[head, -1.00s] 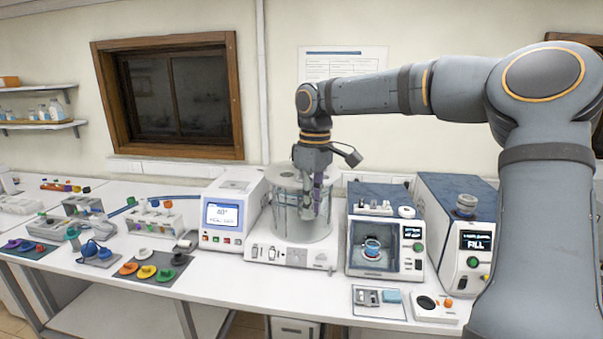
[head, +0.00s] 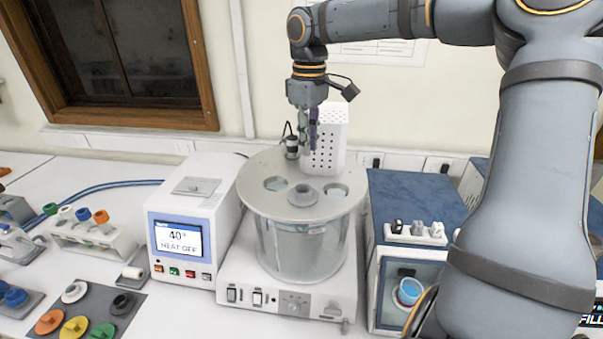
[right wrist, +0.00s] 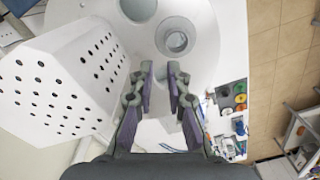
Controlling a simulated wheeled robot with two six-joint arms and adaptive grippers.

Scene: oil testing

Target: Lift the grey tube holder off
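A grey, raised, ring-shaped piece (head: 303,195), which looks like the grey tube holder, sits in the front middle of the round grey lid (head: 262,207) on the clear bath (head: 300,250). My right gripper (head: 308,152) points down near the back of the lid, apart from this piece and in front of a white perforated box. In the right wrist view my right gripper (right wrist: 160,68) has its two fingers apart with nothing held between them. My left gripper is not in view.
The white perforated box (head: 330,135) stands close beside my right gripper; it also fills the left of the wrist view (right wrist: 50,85). A small black-topped fitting (head: 291,146) is just left of the gripper. A heater unit (head: 180,238) and a blue-topped machine (head: 400,200) flank the bath.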

